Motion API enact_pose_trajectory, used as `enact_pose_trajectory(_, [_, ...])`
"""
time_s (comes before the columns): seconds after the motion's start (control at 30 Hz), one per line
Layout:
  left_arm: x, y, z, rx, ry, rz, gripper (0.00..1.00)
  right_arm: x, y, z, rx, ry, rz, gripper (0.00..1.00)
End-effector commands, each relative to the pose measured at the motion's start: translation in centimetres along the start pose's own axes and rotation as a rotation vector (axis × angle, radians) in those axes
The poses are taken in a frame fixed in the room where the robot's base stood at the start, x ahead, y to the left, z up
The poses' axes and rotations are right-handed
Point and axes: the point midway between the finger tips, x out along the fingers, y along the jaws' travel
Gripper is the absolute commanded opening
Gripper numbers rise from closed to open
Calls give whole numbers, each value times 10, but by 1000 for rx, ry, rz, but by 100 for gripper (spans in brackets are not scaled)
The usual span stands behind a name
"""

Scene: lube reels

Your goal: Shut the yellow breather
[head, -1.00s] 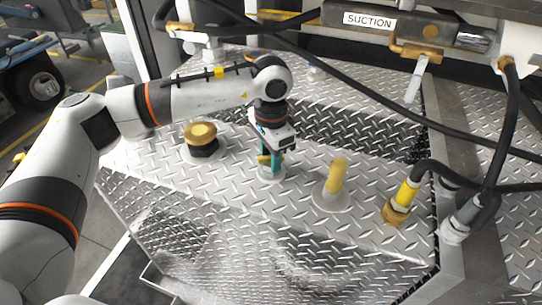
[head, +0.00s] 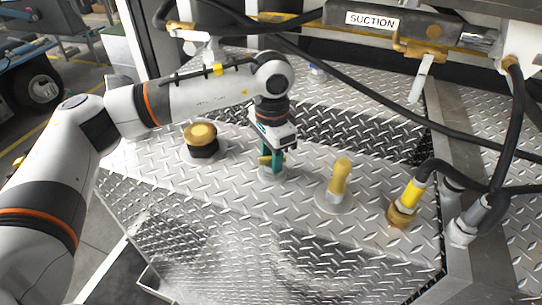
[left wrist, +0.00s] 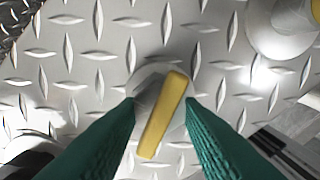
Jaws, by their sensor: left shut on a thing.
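The yellow breather (head: 264,160) stands on a round grey base on the diamond-plate tank top, near the middle of the head view. In the left wrist view its yellow bar handle (left wrist: 163,115) lies slantwise between my green fingers, over the round base. My left gripper (head: 271,162) points down over it and is shut on the handle. The fingers hide most of the breather in the head view. My right gripper is not in view.
A brass-topped black cap (head: 201,138) stands to the left. A yellow-topped post (head: 340,175) and a yellow hose fitting (head: 407,200) stand to the right. Black hoses cross at the right. A beam labelled SUCTION (head: 370,21) hangs above.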

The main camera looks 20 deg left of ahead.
Motion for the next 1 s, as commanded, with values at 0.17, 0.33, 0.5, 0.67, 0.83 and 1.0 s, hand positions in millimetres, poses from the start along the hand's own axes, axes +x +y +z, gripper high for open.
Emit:
enact_pose_trajectory(0.17, [6,5,-1,-9,0,9,11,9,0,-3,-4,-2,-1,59])
enact_pose_trajectory(0.33, [6,7,-1,-11,0,10,11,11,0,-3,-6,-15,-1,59])
enact_pose_trajectory(0.5, [7,7,-1,-12,1,10,52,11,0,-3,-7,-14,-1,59])
enact_pose_trajectory(0.67, [8,5,-1,-8,0,7,59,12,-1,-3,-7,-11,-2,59])
enact_pose_trajectory(0.83, [8,4,0,-6,0,5,59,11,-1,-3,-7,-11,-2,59])
enact_pose_trajectory(1.0, [-8,-5,2,-6,-3,5,59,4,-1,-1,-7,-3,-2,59])
